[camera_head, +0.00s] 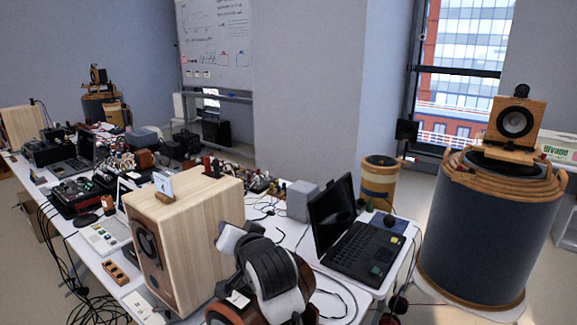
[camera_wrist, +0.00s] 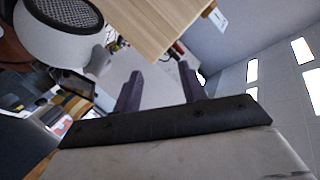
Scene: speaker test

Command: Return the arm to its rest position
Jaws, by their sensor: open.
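My gripper (camera_wrist: 159,76) shows in the wrist view with its two dark fingers apart and nothing between them. A dark bar and a pale housing fill the lower part of that view. In the head view, what looks like my arm, black, grey and orange-brown, is bent up at the bottom centre, in front of the table. I cannot make out the fingers there. A wooden speaker box (camera_head: 195,215) stands on the white table just left of the arm. A wooden box (camera_wrist: 150,22) also shows beyond the fingers in the wrist view, apart from them.
An open black laptop (camera_head: 365,247) sits right of the arm, with a small grey box (camera_head: 301,201) behind it. Electronics and cables crowd the table's left side. A large dark drum (camera_head: 478,235) bearing a small speaker (camera_head: 515,122) stands at the right.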

